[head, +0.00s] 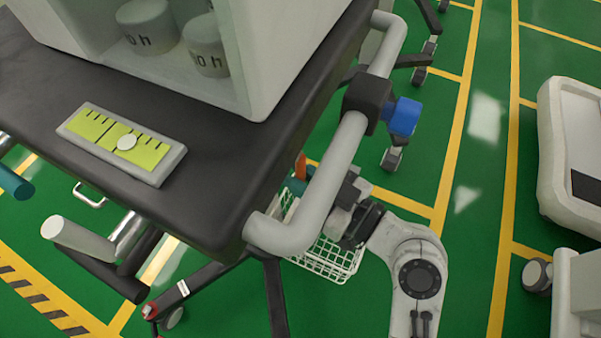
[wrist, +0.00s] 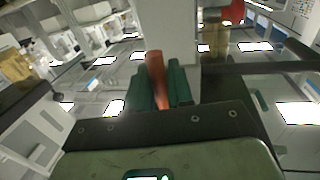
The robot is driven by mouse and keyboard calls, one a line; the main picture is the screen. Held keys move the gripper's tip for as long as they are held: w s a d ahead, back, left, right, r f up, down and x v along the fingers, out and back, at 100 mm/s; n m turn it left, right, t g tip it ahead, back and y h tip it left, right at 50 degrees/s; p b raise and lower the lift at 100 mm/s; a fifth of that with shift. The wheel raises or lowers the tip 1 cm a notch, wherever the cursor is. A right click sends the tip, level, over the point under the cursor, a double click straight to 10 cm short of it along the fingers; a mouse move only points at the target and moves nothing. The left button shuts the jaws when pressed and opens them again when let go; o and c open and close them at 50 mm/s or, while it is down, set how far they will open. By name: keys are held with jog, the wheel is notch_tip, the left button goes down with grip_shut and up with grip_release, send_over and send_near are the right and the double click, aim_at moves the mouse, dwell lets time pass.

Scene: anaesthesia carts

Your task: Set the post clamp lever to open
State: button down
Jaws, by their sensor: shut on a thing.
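The orange lever (wrist: 156,75) stands between the green finger pads of my gripper (wrist: 160,88) in the wrist view, and the fingers are closed on it. Only its tip (head: 300,165) shows in the head view, beside the cart's rail. My gripper (head: 297,187) reaches in low behind the rail there, and the rail hides part of it. A pale upright post (wrist: 168,30) is just beyond the lever in the wrist view. The clamp body is not clear in either view.
The grey rail (head: 335,165) runs close above my gripper and carries a black clamp (head: 368,98) with a blue knob (head: 404,116). A white wire basket (head: 330,260) hangs below. The dark cart top (head: 215,175) is at left.

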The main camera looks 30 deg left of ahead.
jog(key=shift+s+r+p, duration=0.1)
jog(key=shift+p, duration=0.3)
jog(key=s+r+m+g+h+p, duration=0.2)
jog(key=s+r+m+p, duration=0.3)
jog(key=m+p, duration=0.9)
jog(key=p, duration=0.9)
jog(key=shift+s+d+g+p, duration=0.2)
jog(key=shift+s+g+p, duration=0.1)
jog(key=shift+s+g, duration=0.1)
jog(key=c, duration=1.2)
grip_release()
jog(key=shift+o, duration=0.2)
jog(key=d+r, duration=0.2)
jog(key=d, duration=0.8)
jog(key=shift+d, duration=0.35)
